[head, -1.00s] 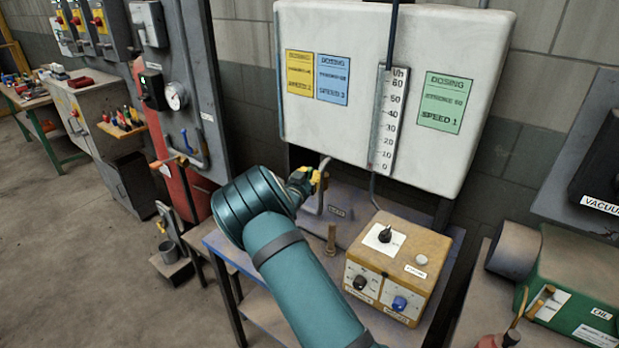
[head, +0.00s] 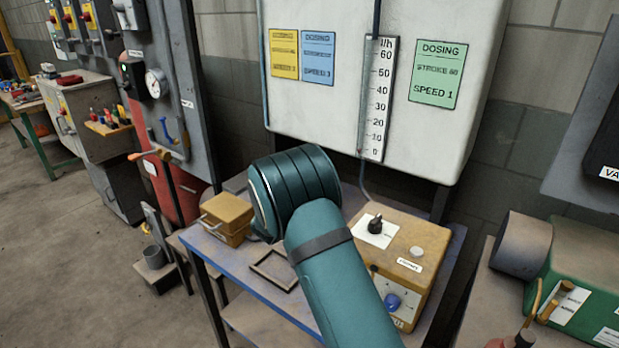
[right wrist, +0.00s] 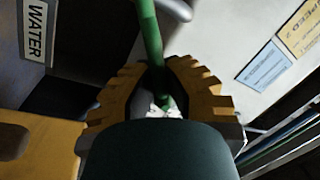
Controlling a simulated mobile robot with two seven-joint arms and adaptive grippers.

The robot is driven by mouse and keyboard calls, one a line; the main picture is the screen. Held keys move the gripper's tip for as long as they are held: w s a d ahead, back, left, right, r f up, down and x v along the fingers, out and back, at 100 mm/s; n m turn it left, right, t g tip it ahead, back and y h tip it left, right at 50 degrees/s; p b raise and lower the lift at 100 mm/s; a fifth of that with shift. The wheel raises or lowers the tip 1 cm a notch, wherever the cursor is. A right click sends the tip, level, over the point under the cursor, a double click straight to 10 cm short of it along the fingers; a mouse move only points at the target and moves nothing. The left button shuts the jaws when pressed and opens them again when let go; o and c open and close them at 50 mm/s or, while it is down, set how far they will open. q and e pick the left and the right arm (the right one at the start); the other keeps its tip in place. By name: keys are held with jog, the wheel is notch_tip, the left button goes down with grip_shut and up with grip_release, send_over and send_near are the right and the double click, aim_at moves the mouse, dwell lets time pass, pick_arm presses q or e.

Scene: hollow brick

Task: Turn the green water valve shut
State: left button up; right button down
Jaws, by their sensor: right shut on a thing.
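In the right wrist view the green valve handle (right wrist: 151,38) shows as a green bar running down between my fingers. My right gripper (right wrist: 160,80), with ridged yellow-brown fingers, is shut on it. A label reading WATER (right wrist: 35,30) is to the left of the bar. In the head view my teal right arm comes up from the bottom and its wrist hides the gripper and the valve. The valve's body and angle cannot be made out. My left gripper is not in view.
A yellow control box (head: 405,262) with knobs stands right of my arm on the blue table (head: 208,250). A small yellow box (head: 228,215) and a dark square frame (head: 273,270) are left of it. A white tank (head: 350,30) hangs behind. A green machine (head: 590,260) is at the right.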

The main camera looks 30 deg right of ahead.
jog(key=shift+s+d+f+m+g+h, duration=0.1)
jog(key=shift+s+f+m+g+h, duration=0.2)
jog(key=shift+f+m, duration=0.85)
jog(key=shift+s+d+f+m+g+h, duration=0.15)
jog(key=shift+f+m+g, duration=0.2)
jog(key=shift+m, duration=1.5)
jog(key=shift+s+f+m+g+h, duration=0.3)
jog(key=shift+f+m, duration=0.45)
jog(key=shift+m, duration=0.75)
jog(key=shift+f, duration=0.1)
jog(key=c, duration=1)
grip_release()
jog(key=shift+a, duration=0.1)
jog(key=v, duration=1.1)
jog(key=shift+s+a, duration=0.15)
jog(key=shift+a, duration=0.25)
